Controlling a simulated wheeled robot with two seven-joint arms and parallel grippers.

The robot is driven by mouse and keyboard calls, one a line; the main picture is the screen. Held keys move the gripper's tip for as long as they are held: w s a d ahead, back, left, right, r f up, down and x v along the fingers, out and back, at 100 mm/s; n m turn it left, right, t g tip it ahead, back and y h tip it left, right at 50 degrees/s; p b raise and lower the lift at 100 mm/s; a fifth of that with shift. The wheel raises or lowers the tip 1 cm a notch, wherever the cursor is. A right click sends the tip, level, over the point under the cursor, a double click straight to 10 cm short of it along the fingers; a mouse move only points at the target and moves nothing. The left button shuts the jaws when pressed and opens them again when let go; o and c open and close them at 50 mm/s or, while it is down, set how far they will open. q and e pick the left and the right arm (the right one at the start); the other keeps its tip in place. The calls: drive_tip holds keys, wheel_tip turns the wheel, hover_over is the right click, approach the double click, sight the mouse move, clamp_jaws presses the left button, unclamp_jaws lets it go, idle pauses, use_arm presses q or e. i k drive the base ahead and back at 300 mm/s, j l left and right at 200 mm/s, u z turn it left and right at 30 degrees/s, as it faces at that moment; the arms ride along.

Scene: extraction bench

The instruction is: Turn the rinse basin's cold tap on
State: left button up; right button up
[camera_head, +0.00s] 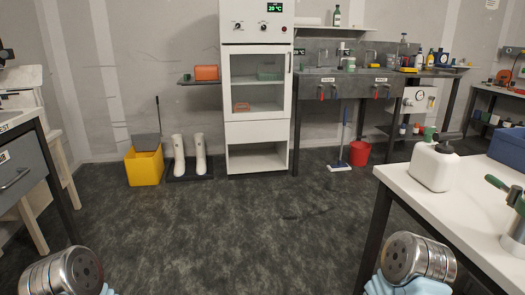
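A grey double-basin sink bench (345,91) stands against the back wall, right of the white cabinet. Its front carries two small white labels, a left one (327,80) and a right one (381,80), too small to read surely. Under each label is a pair of small tap handles. The left pair has a red handle (321,93); the right pair also has a red handle (376,93). The partner handles are darker, their colour unclear. Which basin is the rinse basin I cannot tell. Only rounded metal parts of my arms show at the bottom corners; neither gripper's fingers are visible.
Open dark floor (230,215) lies ahead. A blue mop (343,145) and red bucket (360,153) stand below the sink. A white table (455,195) with a white jug (434,167) blocks the right. A yellow bucket (145,167) and white boots stand back left.

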sight(389, 87)
drive_tip(key=i+j, duration=0.15)
drive_tip(key=i, duration=1.1)
drive_tip(key=i+j, duration=0.15)
drive_tip(key=i, duration=1.1)
drive_tip(key=i+l+z, duration=0.15)
drive_tip(key=i+z, duration=0.65)
drive_tip(key=i+j+z, duration=0.1)
drive_tip(key=i+z, duration=0.3)
drive_tip(key=i+j+z, duration=0.2)
drive_tip(key=i+z, duration=0.2)
drive_tip(key=i+l+z, duration=0.15)
drive_tip(key=i+z, duration=0.3)
drive_tip(key=i+j+z, duration=0.1)
drive_tip(key=i+z, duration=0.35)
drive_tip(key=i, duration=0.15)
